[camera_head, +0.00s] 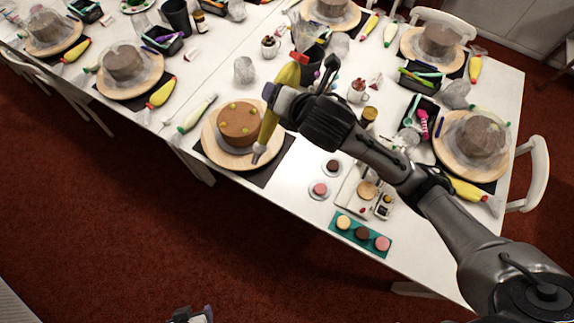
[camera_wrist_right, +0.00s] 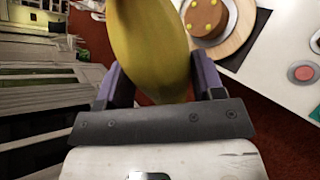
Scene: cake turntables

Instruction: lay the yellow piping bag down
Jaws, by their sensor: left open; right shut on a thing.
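The yellow piping bag (camera_head: 267,127) is held tilted above the near table, its nozzle pointing down at the right side of the brown cake (camera_head: 238,123). My right gripper (camera_head: 272,95) is shut on the bag. In the right wrist view the bag (camera_wrist_right: 150,45) lies between the purple fingers (camera_wrist_right: 158,85). The cake carries several yellow dots on top and stands on a round wooden turntable (camera_head: 212,142). I cannot tell whether the nozzle touches the turntable. My left gripper (camera_head: 192,315) is open at the bottom edge of the head view, mostly cut off, away from the table.
A green-and-white piping bag (camera_head: 197,114) lies left of the turntable. A teal tray (camera_head: 345,233) with macarons lies at the front. White table surface is bare between the turntable and the macaron saucers (camera_head: 319,190).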

